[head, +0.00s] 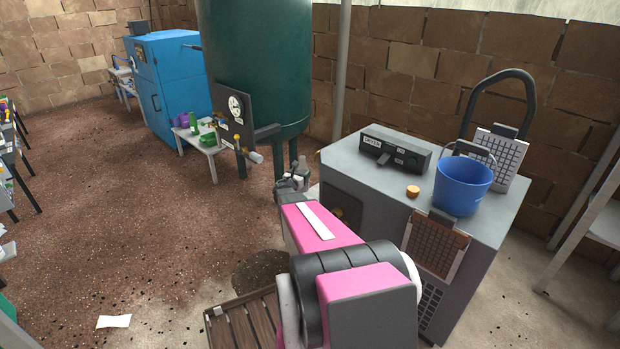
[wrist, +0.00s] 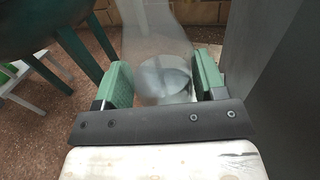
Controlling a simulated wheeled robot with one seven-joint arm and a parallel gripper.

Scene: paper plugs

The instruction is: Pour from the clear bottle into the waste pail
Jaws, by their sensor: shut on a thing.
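The clear bottle (wrist: 160,42) stands between the two green finger pads of my gripper (wrist: 161,83) in the wrist view. It is see-through, and the pads close on it from both sides. In the head view my gripper (head: 292,183) is at the far end of my pink arm, left of the grey cabinet and below its top. Only a small pale part of the bottle (head: 303,171) shows there. The waste pail is a blue bucket (head: 461,189) with a raised handle, upright on the cabinet top near its right front. My gripper is well left of it. The pail's inside bottom is hidden.
The grey cabinet (head: 362,172) also carries a black labelled box (head: 395,153), an orange cap (head: 413,191) and a grille panel (head: 500,150). A dark green tank (head: 255,70) stands behind my gripper. A white low table (head: 196,141) is farther left.

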